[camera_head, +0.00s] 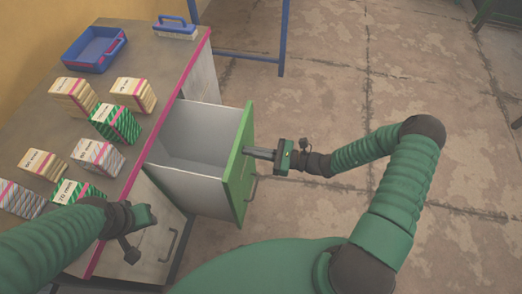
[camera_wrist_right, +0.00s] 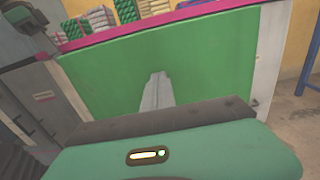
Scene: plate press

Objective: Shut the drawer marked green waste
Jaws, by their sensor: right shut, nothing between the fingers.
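The open drawer (camera_head: 195,148) has a green front (camera_head: 236,180) and sticks out of the bench to the right; its light inside looks empty. No label can be read on it. My right gripper (camera_head: 248,152) is shut and empty, its fingertips at the outer face of the green front, near its top edge. In the right wrist view the shut fingers (camera_wrist_right: 157,80) point at the green front (camera_wrist_right: 215,75); whether they touch cannot be told. The drawer's handle (camera_head: 252,188) is below the fingers. My left gripper (camera_head: 148,215) is over the bench's near edge, its fingers not clearly seen.
A closed front with a handle (camera_head: 170,245) is nearer. The floor (camera_head: 330,100) to the right is clear.

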